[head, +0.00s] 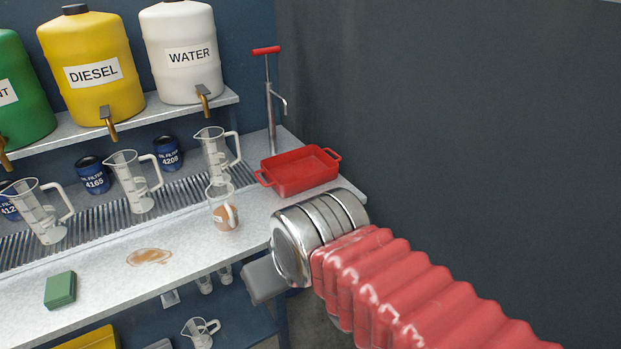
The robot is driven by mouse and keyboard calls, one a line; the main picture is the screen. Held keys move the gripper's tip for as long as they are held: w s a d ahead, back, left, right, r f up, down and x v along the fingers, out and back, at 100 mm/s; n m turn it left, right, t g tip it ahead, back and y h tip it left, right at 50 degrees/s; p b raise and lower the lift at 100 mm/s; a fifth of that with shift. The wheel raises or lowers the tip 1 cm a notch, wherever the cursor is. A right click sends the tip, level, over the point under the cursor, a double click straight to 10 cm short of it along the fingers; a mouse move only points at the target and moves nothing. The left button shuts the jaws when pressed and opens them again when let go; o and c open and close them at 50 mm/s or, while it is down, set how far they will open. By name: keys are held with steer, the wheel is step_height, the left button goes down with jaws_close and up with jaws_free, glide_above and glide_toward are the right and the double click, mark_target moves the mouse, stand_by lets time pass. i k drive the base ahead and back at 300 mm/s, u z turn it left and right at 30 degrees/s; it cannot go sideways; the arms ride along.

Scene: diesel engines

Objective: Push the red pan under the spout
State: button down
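The red pan (297,179) is a rectangular dish with a handle at each end. It sits on the bench near its right end and looks empty. A hand pump (270,110) with a red T-handle stands behind it, and its curved metal spout (283,103) points right and down. The pan is in front of the pump; whether any of it lies below the spout is hard to tell. My arm's metal wrist shows in front and to the right of the pan, over the bench's front edge.
The bench (193,245) carries measuring jugs, a beaker (223,208) of brown liquid left of the pan, a brown spill (149,257) and a green block (60,290). Diesel (92,68) and water (182,50) containers stand on a shelf behind. A dark wall closes the right.

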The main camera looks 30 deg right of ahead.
mark_target(290, 173)
steer(key=i, duration=0.85)
steer(key=z, duration=0.05)
